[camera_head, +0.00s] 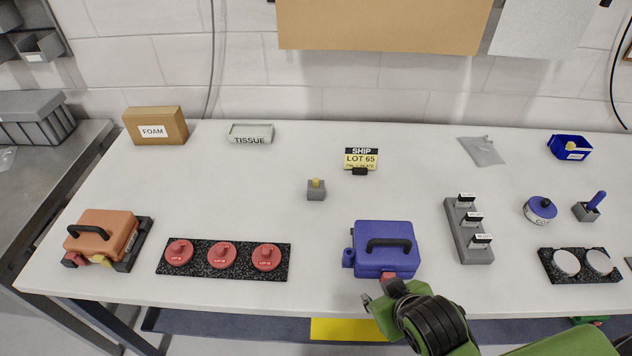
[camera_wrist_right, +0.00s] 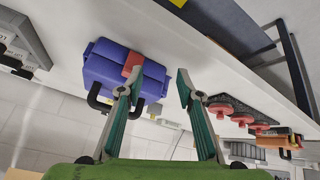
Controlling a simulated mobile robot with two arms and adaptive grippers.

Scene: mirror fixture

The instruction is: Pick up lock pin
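No part is labelled as the lock pin. A small yellow-topped peg (camera_head: 316,183) stands upright in a grey block (camera_head: 316,194) mid-table and may be it, but I cannot tell for sure. My right gripper (camera_head: 378,292) is at the front table edge, just in front of the blue case (camera_head: 386,262). In the right wrist view, the gripper (camera_wrist_right: 160,74) is open with nothing between its fingers. A red piece (camera_wrist_right: 132,64) shows at the blue case's front, close beside one fingertip; whether they touch is unclear. My left gripper is not in view.
An orange case (camera_head: 103,233) and a black tray of red discs (camera_head: 221,274) lie left. A grey rack (camera_head: 472,250), a blue stick in a grey block (camera_head: 590,208) and a blue bin (camera_head: 569,147) are right. The left-middle tabletop is clear.

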